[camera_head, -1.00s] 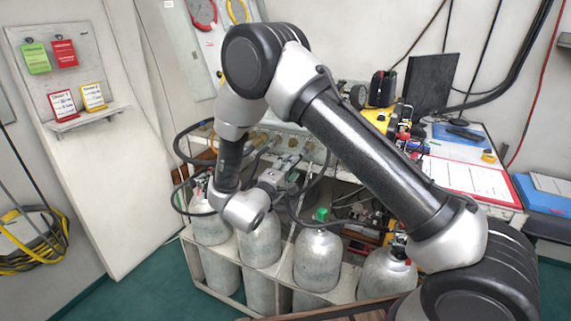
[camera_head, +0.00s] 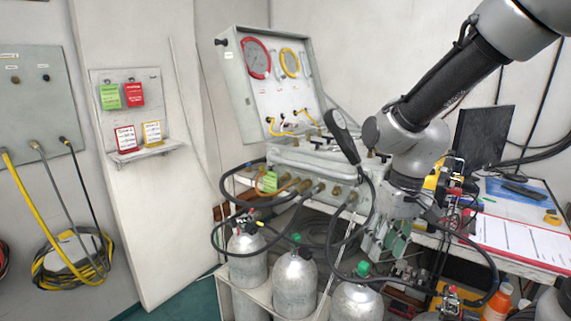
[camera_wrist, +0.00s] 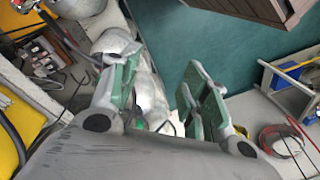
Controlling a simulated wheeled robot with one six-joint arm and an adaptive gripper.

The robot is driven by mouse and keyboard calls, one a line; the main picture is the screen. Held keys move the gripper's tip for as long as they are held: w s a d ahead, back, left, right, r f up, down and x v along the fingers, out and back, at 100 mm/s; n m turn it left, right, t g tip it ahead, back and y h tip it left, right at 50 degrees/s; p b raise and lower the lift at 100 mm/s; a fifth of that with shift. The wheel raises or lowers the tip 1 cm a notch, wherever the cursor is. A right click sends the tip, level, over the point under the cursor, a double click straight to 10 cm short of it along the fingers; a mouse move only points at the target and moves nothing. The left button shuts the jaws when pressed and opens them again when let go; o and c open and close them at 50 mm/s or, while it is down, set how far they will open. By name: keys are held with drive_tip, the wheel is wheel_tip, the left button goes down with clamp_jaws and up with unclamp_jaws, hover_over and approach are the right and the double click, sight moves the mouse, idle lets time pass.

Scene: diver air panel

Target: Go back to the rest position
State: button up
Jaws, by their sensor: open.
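My gripper (camera_head: 385,243) hangs below my arm at the right of the head view, pointing down in front of the bench edge, above and behind the row of cylinders. In the wrist view its two fingers with green pads (camera_wrist: 163,100) stand apart with nothing between them. Nothing is held.
Grey gas cylinders (camera_head: 294,284) stand in a rack below the air panel (camera_head: 262,85). Black hoses (camera_head: 335,205) loop close to my gripper. A desk (camera_head: 520,240) with a clipboard and dark monitor is at right. A tag board (camera_head: 130,110) hangs at left. Green floor (camera_wrist: 180,40) is open.

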drive_tip(key=s+d+r+m+t+h, duration=0.1)
drive_tip(key=s+d+r+t, duration=0.1)
drive_tip(key=s+d+r, duration=0.3)
drive_tip(key=s+d+r+m+t, duration=0.2)
drive_tip(key=s+d+r, duration=0.3)
drive_tip(key=d, duration=0.5)
wheel_tip(320, 180, up, 2)
drive_tip(key=shift+s+r+h, duration=0.15)
drive_tip(key=shift+s+h, duration=0.1)
drive_tip(key=shift+h, duration=0.15)
